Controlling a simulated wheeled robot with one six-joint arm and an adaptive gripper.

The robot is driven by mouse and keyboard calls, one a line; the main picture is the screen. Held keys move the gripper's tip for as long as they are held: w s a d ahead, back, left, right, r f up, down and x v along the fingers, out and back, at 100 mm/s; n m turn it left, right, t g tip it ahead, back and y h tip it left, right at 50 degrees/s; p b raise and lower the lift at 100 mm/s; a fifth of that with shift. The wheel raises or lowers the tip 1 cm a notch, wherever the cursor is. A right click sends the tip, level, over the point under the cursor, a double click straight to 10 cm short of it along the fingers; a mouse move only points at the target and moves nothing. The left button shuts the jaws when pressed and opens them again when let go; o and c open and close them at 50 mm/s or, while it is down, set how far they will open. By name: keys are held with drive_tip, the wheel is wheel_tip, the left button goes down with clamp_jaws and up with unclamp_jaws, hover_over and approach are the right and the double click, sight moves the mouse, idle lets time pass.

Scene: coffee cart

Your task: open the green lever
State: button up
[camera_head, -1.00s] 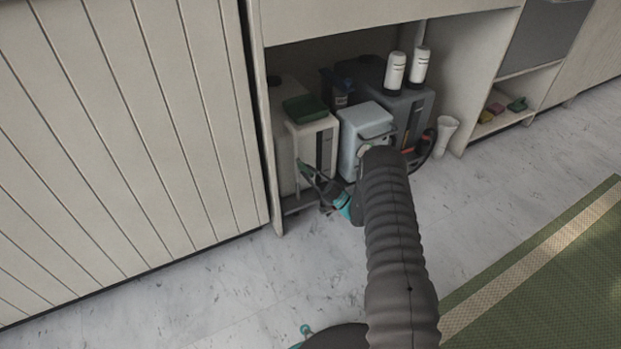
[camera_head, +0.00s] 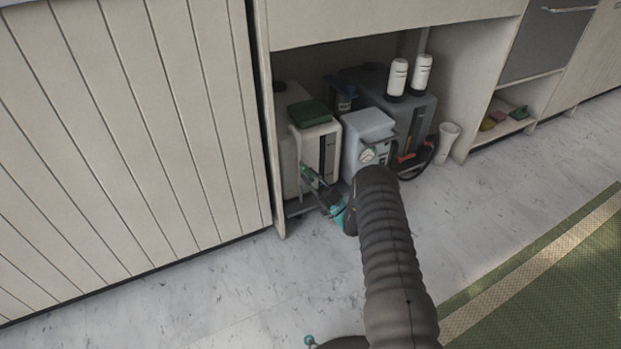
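A small green piece (camera_head: 307,172), which looks like the green lever, shows beside a pale vertical pipe (camera_head: 297,150) in front of the cream box at the left of the open cabinet. My gripper (camera_head: 316,183) reaches up and left from my dark wrist with its teal part. Its tip is at or very close to the green piece; I cannot tell whether they touch. The fingers are too small and dark to tell open from shut. My arm hides part of the cabinet's front floor.
The cream box (camera_head: 326,150) bears a dark green item (camera_head: 309,112). A grey-blue box (camera_head: 367,130) with a gauge stands to its right, before a darker box with two white canisters (camera_head: 398,76). The cabinet's left side panel (camera_head: 272,160) is close. The marble floor (camera_head: 180,305) is open.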

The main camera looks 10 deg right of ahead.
drive_tip(key=shift+o, duration=0.7)
wheel_tip(320, 180, up, 9)
drive_tip(key=shift+r, duration=0.2)
drive_tip(key=shift+d+r, duration=0.2)
drive_tip(key=shift+r, duration=0.2)
drive_tip(key=shift+a, duration=0.15)
drive_tip(key=shift+a, duration=0.1)
drive_tip(key=shift+s+f, duration=0.1)
